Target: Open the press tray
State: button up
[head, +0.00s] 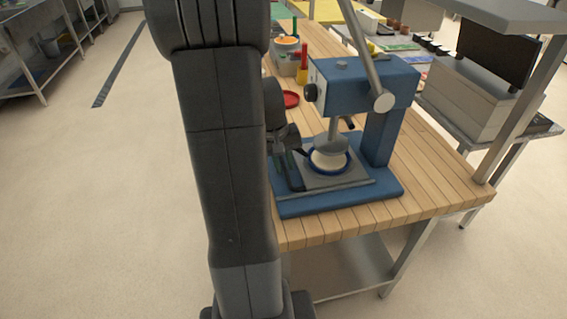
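The blue press (385,125) stands near the front end of the wooden table. Its press tray (345,182) is a flat grey plate low on the blue base (315,206). A blue-rimmed round mould with pale contents (328,161) sits on the tray, under the press's grey round head (331,143). My gripper (295,172) points down at the tray's left side, close to or touching it. My dark arm hides part of the gripper and whatever lies left of it. I cannot tell whether the fingers are open or shut.
A red dish (290,99), a bottle (303,64) and a grey container (287,55) stand behind on the wooden table (435,180). A shelf post (515,110) stands at the right. Open floor lies left.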

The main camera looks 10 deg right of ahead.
jog(key=shift+f, duration=0.15)
grip_shut()
jog(key=a, duration=1.7)
jog(key=shift+s+b, duration=0.25)
jog(key=shift+b, duration=0.1)
grip_release()
jog(key=shift+d, duration=0.1)
